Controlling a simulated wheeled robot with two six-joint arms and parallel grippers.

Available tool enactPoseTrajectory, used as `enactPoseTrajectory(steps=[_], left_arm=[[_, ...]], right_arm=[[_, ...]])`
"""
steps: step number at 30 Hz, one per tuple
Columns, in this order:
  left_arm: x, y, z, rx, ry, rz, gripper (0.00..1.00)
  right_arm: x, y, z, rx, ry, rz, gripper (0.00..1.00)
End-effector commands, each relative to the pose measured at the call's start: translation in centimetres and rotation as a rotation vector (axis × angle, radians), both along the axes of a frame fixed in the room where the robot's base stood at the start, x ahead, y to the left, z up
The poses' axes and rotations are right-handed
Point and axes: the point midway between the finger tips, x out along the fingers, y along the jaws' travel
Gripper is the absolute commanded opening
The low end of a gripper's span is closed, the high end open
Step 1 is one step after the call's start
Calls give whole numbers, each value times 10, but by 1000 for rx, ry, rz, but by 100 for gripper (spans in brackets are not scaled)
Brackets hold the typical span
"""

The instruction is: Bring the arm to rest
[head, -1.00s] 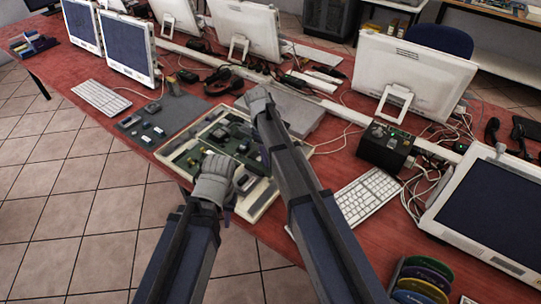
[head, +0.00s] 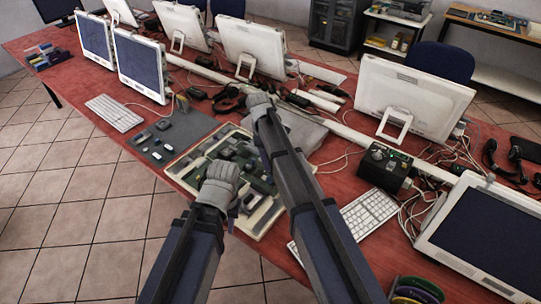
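My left gripper (head: 219,182), grey, is over the near part of a pale-framed board (head: 262,222) carrying dark green parts, on the red table. Its fingertips are largely hidden by its own body, so I cannot tell whether it is open or shut. My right gripper (head: 260,104) is farther out, by the far edge of that board and beside a flat grey box (head: 303,135). Its fingers are too small and covered to read. I see nothing clearly held in either one. My two arms hide part of the board.
A grey mat (head: 178,130) with small parts lies left of the board. A white keyboard (head: 362,218), a black box (head: 384,168) with loose cables, and a large monitor (head: 487,236) stand to the right. Tiled floor (head: 70,215) is open at left.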

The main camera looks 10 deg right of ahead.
Motion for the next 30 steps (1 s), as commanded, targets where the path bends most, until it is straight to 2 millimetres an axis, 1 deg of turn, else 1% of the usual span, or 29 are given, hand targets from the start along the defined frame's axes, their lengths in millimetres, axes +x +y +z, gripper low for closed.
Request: enactPoseTrajectory(steps=[5,7,8,11,12,14,15,18,21,24,30], left_arm=[[0,0,0,0,0,0,25],[0,0,0,0,0,0,25],[0,0,0,0,0,0,25],[0,0,0,0,0,0,25],[0,0,0,0,0,0,25],[0,0,0,0,0,0,25],[0,0,0,0,0,0,25],[0,0,0,0,0,0,25],[0,0,0,0,0,0,25],[0,0,0,0,0,0,25],[0,0,0,0,0,0,25]], right_arm=[[0,0,0,0,0,0,55],[-9,2,0,-1,-5,-9,55],[-18,5,0,-2,-10,-20,55],[-67,16,-1,-7,-45,-87,55],[-90,22,-2,-8,-64,-125,55],[-124,29,-2,-9,-92,-187,55],[-145,33,-3,-8,-110,-226,55],[-189,39,-3,-4,-148,-318,55],[-218,43,-4,1,-174,-387,55],[-232,45,-4,6,-188,-426,55],[-232,47,-4,7,-193,-442,55]])
